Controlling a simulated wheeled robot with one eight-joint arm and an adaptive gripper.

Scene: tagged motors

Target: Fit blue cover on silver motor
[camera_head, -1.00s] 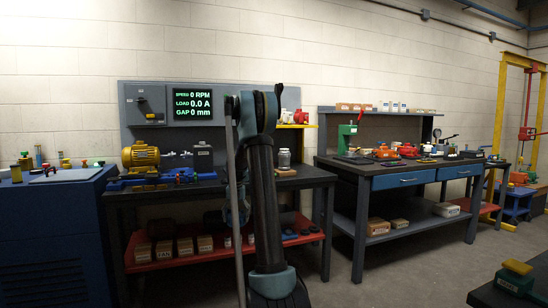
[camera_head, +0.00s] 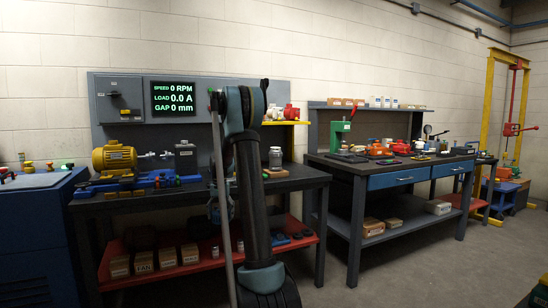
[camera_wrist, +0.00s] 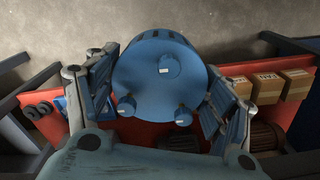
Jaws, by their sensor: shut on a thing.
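The blue cover (camera_wrist: 158,82) fills the middle of the wrist view, a round piece with several small knobs on its face. My gripper (camera_wrist: 160,95) has a ribbed jaw on each side of it and is shut on it. In the head view my arm stands upright in front of the left bench and largely hides my gripper. I cannot pick out the silver motor for certain in either view.
The left bench (camera_head: 310,178) carries a yellow motor (camera_head: 114,157) and a glass jar (camera_head: 275,158). Its red lower shelf (camera_head: 205,264) holds cartons (camera_head: 143,262). The right bench (camera_head: 352,200) holds red motors and tools. Open floor (camera_head: 410,265) lies front right.

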